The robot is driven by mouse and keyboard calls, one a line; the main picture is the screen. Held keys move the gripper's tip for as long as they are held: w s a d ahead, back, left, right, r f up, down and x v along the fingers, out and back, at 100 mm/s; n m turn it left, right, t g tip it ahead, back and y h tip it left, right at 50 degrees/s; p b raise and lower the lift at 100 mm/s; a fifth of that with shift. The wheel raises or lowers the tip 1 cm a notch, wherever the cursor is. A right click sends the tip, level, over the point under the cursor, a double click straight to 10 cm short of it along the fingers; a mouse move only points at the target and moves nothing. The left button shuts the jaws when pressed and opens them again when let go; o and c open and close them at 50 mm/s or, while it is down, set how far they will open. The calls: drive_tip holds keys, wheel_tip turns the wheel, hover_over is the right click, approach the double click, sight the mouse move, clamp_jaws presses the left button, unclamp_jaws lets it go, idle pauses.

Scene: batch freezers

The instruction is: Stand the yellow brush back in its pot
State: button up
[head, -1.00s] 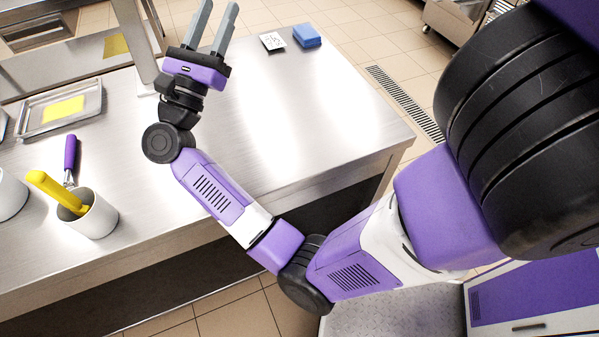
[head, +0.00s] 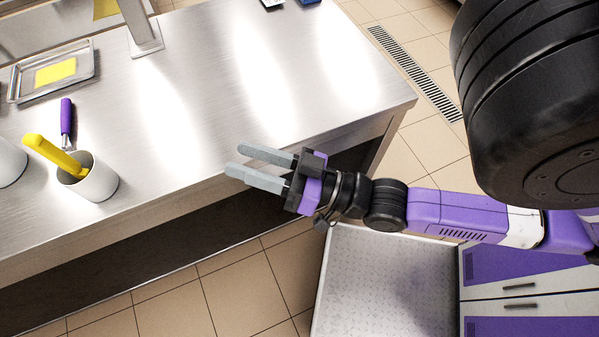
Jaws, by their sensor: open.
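The yellow brush (head: 50,152) stands tilted in a white pot (head: 97,184) near the front left of the steel counter. Its handle leans out to the upper left, and its lower end is hidden inside the pot. My gripper (head: 248,167) is open and empty over the counter's front edge. It is well to the right of the pot, with its fingers pointing left toward it. It touches neither the brush nor the pot.
A purple-handled tool (head: 67,124) lies behind the pot. A second white pot (head: 8,163) is at the left edge. A metal tray (head: 85,70) with a yellow piece lies farther back. The middle of the counter (head: 190,110) is clear.

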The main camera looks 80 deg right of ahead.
drive_tip(key=s+a+f+n+g+y, duration=0.1)
drive_tip(key=s+a+f+n+g, duration=0.3)
drive_tip(key=s, duration=0.5)
drive_tip(key=shift+s+a+f+n+g, duration=0.2)
drive_tip(key=shift+s+a+n+g, duration=0.25)
drive_tip(key=shift+a, duration=0.65)
